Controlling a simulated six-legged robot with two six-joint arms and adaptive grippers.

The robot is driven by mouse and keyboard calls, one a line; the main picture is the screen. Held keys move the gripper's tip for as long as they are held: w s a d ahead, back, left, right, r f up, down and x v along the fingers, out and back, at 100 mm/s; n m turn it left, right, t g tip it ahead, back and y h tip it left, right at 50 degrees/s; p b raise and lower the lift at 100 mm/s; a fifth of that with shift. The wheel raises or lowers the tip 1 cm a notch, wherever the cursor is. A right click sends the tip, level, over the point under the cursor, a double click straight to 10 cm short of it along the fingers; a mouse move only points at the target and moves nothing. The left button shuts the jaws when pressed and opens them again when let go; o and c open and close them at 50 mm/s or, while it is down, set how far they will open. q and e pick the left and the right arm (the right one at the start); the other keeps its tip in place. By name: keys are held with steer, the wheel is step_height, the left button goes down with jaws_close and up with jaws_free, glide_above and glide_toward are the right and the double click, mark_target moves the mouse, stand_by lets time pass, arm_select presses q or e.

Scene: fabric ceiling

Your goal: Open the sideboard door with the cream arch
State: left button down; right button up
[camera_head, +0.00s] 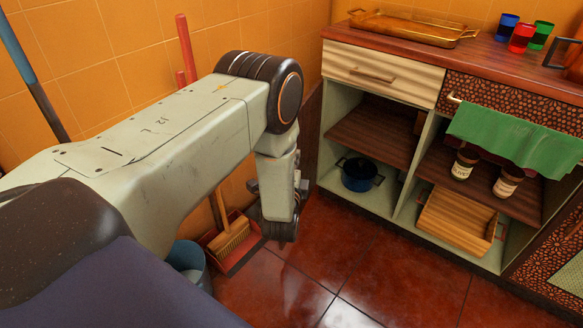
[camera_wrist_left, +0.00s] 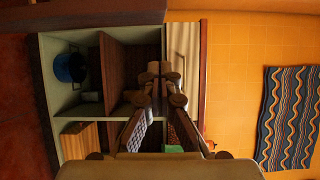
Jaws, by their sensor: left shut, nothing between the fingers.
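The wooden sideboard (camera_head: 405,208) stands at the right in the head view, its left compartment open to view. A dark brown panel (camera_head: 309,135) stands nearly edge-on at its left edge, below the cream drawer. It looks like a door swung out, and it also shows as a brown strip (camera_wrist_left: 90,12) in the left wrist view. No cream arch shows on it from here. Another carved door (camera_head: 557,262) with a pale panel is partly seen at the lower right. My left gripper (camera_wrist_left: 160,72) is shut and empty in front of the sideboard. My right gripper is out of view.
A blue pot (camera_head: 358,175) stands in the left compartment. A wooden crate (camera_head: 458,218) and two jars are in the middle one, under a green cloth (camera_head: 515,135). A broom (camera_head: 230,236), dustpan and blue bucket (camera_head: 187,258) stand at the left. The red tiled floor in front is clear.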

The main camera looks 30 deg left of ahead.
arm_select(q)
steer(key=w+a+b, duration=0.2)
steer(key=w+a, duration=0.1)
steer(key=a, duration=0.3)
steer(key=shift+w+b, duration=0.3)
steer(key=shift+w, duration=0.1)
steer(key=a, duration=1.9)
steer(key=shift+s+p, duration=0.3)
steer(key=shift+d, duration=0.15)
